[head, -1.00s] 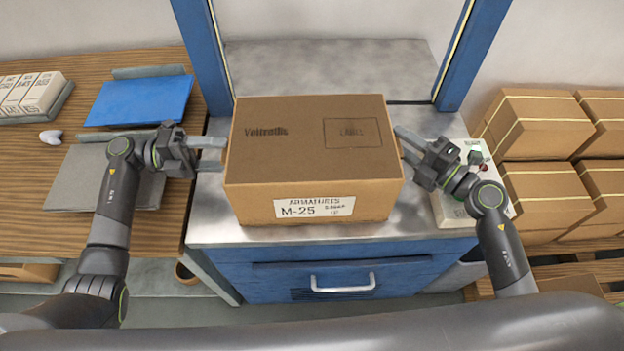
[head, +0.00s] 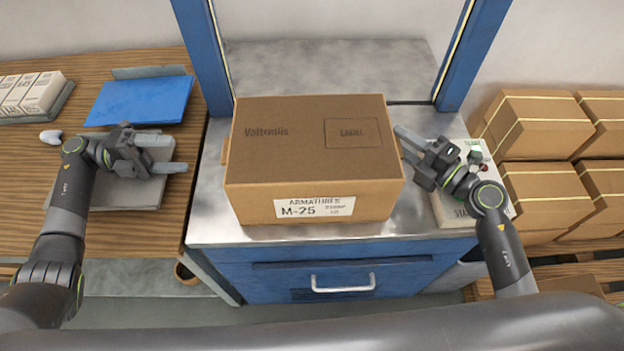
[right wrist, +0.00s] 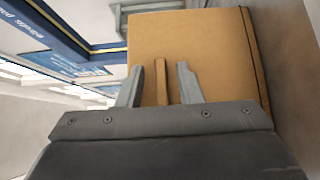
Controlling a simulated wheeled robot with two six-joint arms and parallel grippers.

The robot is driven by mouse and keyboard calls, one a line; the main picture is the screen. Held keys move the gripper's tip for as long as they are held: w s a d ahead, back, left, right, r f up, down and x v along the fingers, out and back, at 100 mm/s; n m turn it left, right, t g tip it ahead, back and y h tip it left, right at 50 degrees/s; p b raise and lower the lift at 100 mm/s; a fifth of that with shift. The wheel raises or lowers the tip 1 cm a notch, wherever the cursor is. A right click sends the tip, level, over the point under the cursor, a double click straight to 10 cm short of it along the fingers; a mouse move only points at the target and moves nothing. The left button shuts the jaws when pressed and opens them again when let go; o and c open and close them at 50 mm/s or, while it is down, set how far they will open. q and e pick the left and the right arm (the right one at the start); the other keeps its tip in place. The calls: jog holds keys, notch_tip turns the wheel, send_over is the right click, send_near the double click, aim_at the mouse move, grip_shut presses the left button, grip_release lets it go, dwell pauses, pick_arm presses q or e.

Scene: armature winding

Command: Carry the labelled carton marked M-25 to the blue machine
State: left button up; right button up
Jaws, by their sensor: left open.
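The brown carton (head: 315,165) labelled "ARMATURES M-25" sits upright on the metal top of the blue machine (head: 262,285), between its two blue posts. A small strip handle shows on its left side. My left gripper (head: 175,153) is open and empty, left of the carton and over the wooden table, clear of it. My right gripper (head: 402,144) is at the carton's right side. In the right wrist view, its two fingers (right wrist: 160,84) stand apart on either side of a strip handle (right wrist: 161,75) on the carton (right wrist: 200,50), with gaps showing.
On the wooden table (head: 25,170) at left lie a blue folder (head: 140,100), a grey mat and a tray of small white boxes (head: 30,92). A white box (head: 455,210) stands right of the carton. Several strapped cartons (head: 540,125) are stacked at far right.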

pick_arm(q)
jog(key=shift+w+a, duration=0.1)
jog(key=shift+a, duration=0.7)
pick_arm(e)
jog(key=o, duration=0.8)
jog(key=shift+r, duration=0.1)
notch_tip(320, 180, up, 10)
pick_arm(q)
jog(key=o, duration=0.5)
